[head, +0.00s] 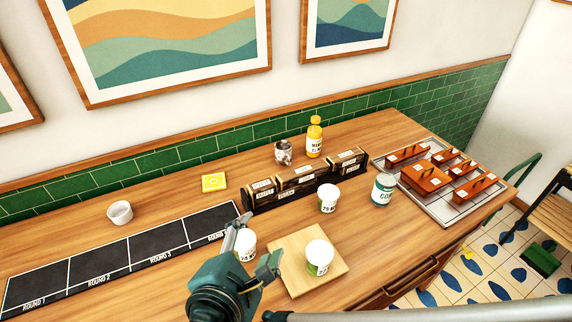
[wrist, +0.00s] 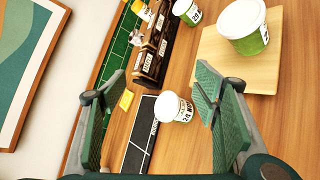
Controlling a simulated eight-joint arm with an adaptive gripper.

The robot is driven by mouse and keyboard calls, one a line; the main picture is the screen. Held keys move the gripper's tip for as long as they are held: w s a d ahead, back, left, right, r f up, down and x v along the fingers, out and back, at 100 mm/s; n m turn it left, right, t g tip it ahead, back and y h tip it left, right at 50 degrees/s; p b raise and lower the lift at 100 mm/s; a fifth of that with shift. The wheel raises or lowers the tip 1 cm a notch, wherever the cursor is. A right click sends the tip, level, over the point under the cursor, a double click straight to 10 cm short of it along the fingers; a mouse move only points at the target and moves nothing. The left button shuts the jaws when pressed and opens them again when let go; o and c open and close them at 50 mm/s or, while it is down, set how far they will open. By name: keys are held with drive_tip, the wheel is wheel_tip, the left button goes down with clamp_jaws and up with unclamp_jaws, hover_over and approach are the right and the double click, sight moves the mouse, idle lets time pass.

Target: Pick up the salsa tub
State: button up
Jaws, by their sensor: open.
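Three white-lidded tubs stand on the wooden counter, and I cannot read which one is salsa. One tub (head: 246,246) is beside my gripper (head: 256,243); in the wrist view this tub (wrist: 172,107) shows beyond and between the spread fingers (wrist: 160,88). A second tub (head: 319,258) with a green label stands on a square wooden board (head: 289,283); it also shows in the wrist view (wrist: 243,25). A third tub (head: 328,198) stands farther back, near the black boxes. My gripper is open and empty, with part of the near tub hidden behind it in the head view.
A black round-marked mat (head: 130,250) lies at left, with a white cup (head: 120,212) behind. Dark boxes (head: 300,182), a yellow bottle (head: 315,138) and a metal tin (head: 283,152) stand at the back. A can (head: 383,190) and a tray (head: 450,205) are right.

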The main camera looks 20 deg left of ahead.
drive_tip(key=s+a+n+y, duration=0.2)
drive_tip(key=a+n+y, duration=0.15)
drive_tip(key=n, duration=0.95)
approach(243, 239)
drive_tip(key=shift+r+x, duration=0.2)
drive_tip(key=shift+x, duration=1.1)
drive_tip(key=shift+w+d, duration=0.1)
drive_tip(key=shift+w, duration=0.05)
drive_tip(key=shift+x, duration=1.25)
drive_tip(key=shift+w+f, duration=0.1)
drive_tip(key=shift+f, duration=0.05)
drive_tip(key=shift+b+x, duration=1.05)
drive_tip(key=shift+x, duration=1.4)
drive_tip(key=shift+f, duration=0.1)
